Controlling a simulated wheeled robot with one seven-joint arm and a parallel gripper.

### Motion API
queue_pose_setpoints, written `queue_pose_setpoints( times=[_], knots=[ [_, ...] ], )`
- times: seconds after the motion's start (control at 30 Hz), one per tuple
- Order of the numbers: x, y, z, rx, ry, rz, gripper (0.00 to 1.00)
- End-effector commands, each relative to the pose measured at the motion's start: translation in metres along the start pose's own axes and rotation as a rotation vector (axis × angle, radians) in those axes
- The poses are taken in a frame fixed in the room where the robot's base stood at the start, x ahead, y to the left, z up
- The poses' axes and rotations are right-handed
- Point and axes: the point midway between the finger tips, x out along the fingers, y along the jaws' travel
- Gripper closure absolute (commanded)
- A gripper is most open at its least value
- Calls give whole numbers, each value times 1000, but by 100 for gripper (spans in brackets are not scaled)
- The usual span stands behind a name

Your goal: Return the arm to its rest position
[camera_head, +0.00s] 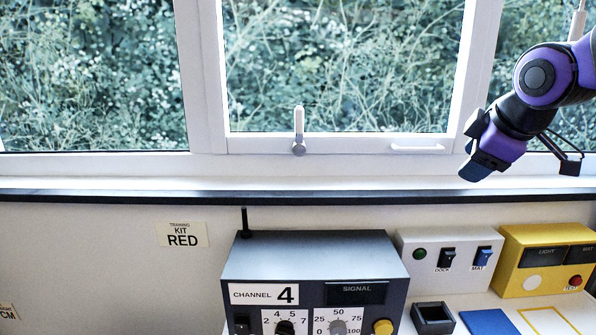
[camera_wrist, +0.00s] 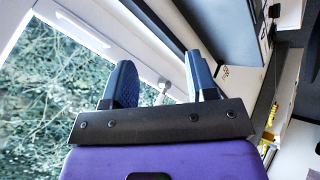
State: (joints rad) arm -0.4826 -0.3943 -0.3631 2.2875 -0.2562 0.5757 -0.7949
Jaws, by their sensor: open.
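My purple and black arm reaches in from the right edge of the head view, in front of the window and above the bench. My gripper (camera_head: 476,168) is at its end, tilted down and to the left, clear of the devices below. In the wrist view, the two blue fingers of my gripper (camera_wrist: 163,85) stand apart with nothing between them. The window handle and frame show beyond the fingers.
A grey channel box (camera_head: 312,257) with dials and an antenna stands on the bench. A white switch box (camera_head: 450,258), a yellow box (camera_head: 548,258) and a small black open tray (camera_head: 432,318) are to its right. The window (camera_head: 340,65) is behind.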

Motion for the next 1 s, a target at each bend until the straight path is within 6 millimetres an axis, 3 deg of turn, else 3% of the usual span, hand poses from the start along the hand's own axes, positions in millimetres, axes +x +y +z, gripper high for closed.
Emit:
queue_pose_setpoints(
  times=[0.1, 0.3, 0.5, 0.7, 1.0],
  knots=[
    [-27, -29, 27, 246, -29, -29, 48],
    [-61, -86, 60, 647, -101, -58, 48],
    [-78, -132, 78, 935, -175, -55, 48],
    [-82, -149, 83, 1045, -206, -50, 48],
    [-82, -149, 83, 1048, -207, -50, 48]
  ],
)
